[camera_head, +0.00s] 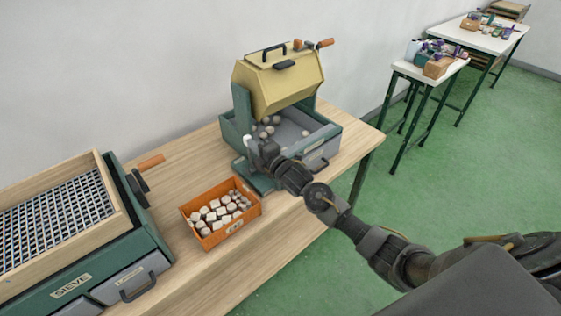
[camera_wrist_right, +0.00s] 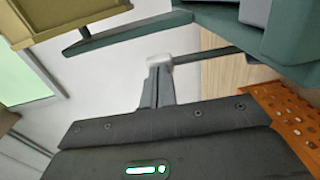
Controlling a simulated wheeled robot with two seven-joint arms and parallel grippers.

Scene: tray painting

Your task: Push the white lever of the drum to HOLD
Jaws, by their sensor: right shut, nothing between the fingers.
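The yellow drum (camera_head: 278,84) sits on a green stand at the back of the wooden table. The lever's white end (camera_head: 248,141) shows low at the stand's front left. In the right wrist view the white end (camera_wrist_right: 159,60) sits on a dark rod running right. My right gripper (camera_head: 257,150) is shut and empty, right beside the white end. In the wrist view its fingertips (camera_wrist_right: 157,72) meet the white end's lower edge; I cannot tell if they touch. My arm hides part of the lever's base, and no HOLD mark is legible. My left gripper is not in view.
An orange crate (camera_head: 222,234) of pale stones stands in front of the drum. A grey tray (camera_head: 312,135) with several stones is under it. A green sieve box (camera_head: 150,240) with an orange handle is at left. Bare tabletop (camera_head: 185,160) lies between.

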